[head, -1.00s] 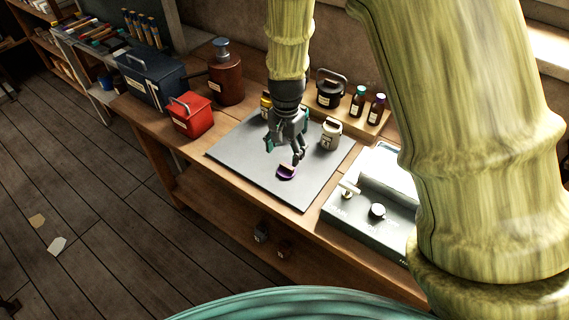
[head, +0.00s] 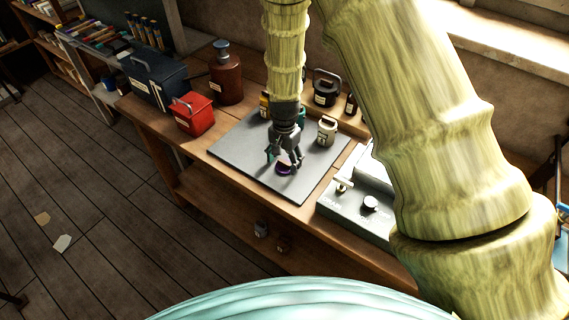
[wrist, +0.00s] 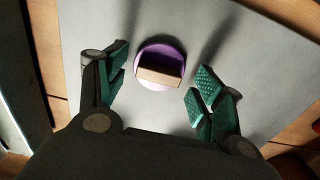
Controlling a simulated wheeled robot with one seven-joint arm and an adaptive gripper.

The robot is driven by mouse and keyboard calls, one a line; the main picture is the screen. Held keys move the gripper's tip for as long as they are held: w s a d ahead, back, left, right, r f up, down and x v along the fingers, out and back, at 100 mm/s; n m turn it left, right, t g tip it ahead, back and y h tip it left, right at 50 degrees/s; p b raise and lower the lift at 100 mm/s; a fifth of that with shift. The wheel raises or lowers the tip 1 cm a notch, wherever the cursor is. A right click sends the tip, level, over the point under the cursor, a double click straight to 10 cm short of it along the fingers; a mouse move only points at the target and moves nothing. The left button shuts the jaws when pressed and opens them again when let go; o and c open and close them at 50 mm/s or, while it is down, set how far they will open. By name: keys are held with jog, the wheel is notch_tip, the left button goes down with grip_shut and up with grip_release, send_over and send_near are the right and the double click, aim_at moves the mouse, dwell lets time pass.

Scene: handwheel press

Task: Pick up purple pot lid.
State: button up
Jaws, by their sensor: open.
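The purple pot lid (wrist: 160,53) lies on the grey mat (wrist: 250,50), a round disc with a light brown bar handle (wrist: 161,77) across it. In the head view the lid (head: 284,169) is partly hidden by my gripper (head: 287,163). My gripper is open and empty above the lid. In the wrist view, its green-padded fingers (wrist: 160,88) stand apart to the left and right of the lid, with the lid slightly ahead of them. I cannot tell the exact height of the fingertips above it.
A cream pot (head: 327,131) stands on the mat behind my gripper. A red box (head: 193,115) and a brown canister (head: 226,80) stand to the left. A grey device with knobs (head: 352,205) is close on the right. The mat's front left is clear.

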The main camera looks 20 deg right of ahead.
jog(key=shift+w+f, duration=0.15)
jog(key=shift+f, duration=0.05)
jog(key=shift+s+r, duration=0.25)
jog(key=shift+s, duration=0.05)
jog(key=shift+s+r, duration=0.1)
jog(key=shift+c, duration=1.4)
jog(key=shift+w+f, duration=0.2)
jog(key=c, duration=0.7)
jog(key=shift+r, duration=0.1)
jog(key=shift+c, duration=0.2)
